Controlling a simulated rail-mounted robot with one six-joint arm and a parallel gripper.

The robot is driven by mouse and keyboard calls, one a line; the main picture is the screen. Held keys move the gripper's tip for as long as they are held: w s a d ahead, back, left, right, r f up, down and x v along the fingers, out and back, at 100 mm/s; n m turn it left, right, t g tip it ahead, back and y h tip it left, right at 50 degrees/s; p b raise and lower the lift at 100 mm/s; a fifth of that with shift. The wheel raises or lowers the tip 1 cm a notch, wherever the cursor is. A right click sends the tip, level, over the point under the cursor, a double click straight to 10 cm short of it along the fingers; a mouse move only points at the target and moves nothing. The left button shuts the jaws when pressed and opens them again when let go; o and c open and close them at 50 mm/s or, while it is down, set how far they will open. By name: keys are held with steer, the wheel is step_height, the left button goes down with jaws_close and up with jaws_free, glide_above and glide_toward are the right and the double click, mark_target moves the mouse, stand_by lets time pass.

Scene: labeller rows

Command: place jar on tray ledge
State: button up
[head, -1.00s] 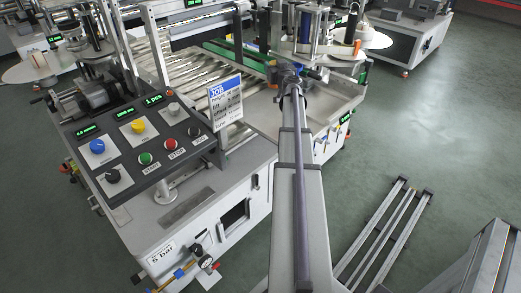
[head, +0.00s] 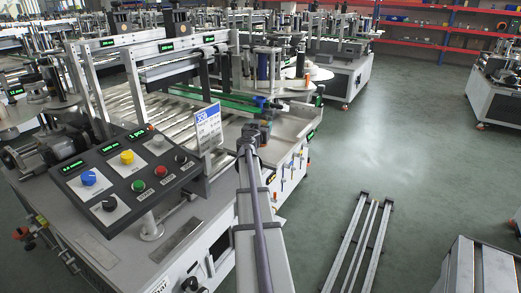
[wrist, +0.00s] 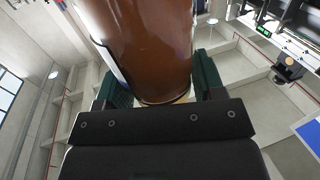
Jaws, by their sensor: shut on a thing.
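A brown jar (wrist: 145,45) fills the upper middle of the wrist view, with a strip of pale label edge at its left side. My gripper (wrist: 160,82) is shut on it, with a dark green pad on each side of the jar. The jar's far end is out of frame. In the head view my arm reaches up to the machine's right end, and the jar cannot be made out there. The metal tray ledge (head: 292,127) is at the right end of the labelling machine, just right of my arm's end.
A control panel (head: 128,172) with coloured knobs and a job sign (head: 207,128) stand left of my arm. Rollers (head: 150,110) lie behind them. A metal rail frame (head: 358,240) lies on the floor at right. Open floor (head: 400,150) stretches beyond.

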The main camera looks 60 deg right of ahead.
step_height(320, 180, down, 5)
steer(key=b, duration=0.3)
steer(key=shift+b, duration=0.4)
steer(key=shift+a+r, duration=0.1)
steer(key=shift+r, duration=0.2)
steer(key=shift+f, duration=0.1)
steer(key=o, duration=0.7)
steer(key=shift+f, duration=0.1)
steer(key=shift+c, duration=0.2)
steer(key=o, duration=0.5)
steer(key=shift+c, duration=0.2)
